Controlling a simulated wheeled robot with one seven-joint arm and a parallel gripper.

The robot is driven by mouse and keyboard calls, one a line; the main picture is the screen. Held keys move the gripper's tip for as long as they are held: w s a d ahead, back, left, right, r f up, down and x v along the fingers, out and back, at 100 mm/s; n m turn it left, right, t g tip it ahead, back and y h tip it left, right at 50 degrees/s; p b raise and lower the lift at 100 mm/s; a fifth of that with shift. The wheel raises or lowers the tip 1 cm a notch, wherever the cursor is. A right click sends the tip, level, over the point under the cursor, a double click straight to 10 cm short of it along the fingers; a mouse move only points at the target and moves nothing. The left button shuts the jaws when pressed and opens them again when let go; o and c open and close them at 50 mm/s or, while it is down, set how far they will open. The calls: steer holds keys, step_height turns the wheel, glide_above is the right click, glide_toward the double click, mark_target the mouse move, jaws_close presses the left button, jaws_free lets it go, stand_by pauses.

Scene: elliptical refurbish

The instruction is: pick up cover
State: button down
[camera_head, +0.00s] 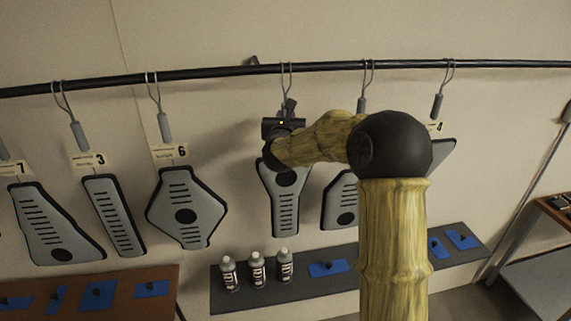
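Several grey covers with black edges and slots hang on hooks from a black rail. The middle cover (286,200) hangs directly below my gripper (288,108), which is at the hook handle above it. My gripper is seen from behind, so its fingers are mostly hidden and I cannot tell whether they are open or touch the handle. Further covers hang to the left, under tags 6 (187,210), 3 (114,216) and 7 (54,225). My arm partly hides a cover just right of the middle (341,203) and one under tag 4 (440,158).
The black rail (200,73) runs along the wall. Below is a dark grey shelf (310,285) with grey bottles (257,270) and blue pads (327,267). A brown table (150,272) with blue pads is at lower left. Another table (540,280) stands at the right.

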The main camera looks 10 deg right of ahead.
steer(key=shift+r, duration=0.15)
steer(key=r+b+v, duration=0.3)
steer(key=b+v, duration=0.7)
steer(key=v, duration=0.8)
steer(key=shift+b, duration=0.35)
steer(key=shift+a+r, duration=0.1)
steer(key=shift+r, duration=0.05)
steer(key=c, duration=1.8)
jaws_free()
jaws_close()
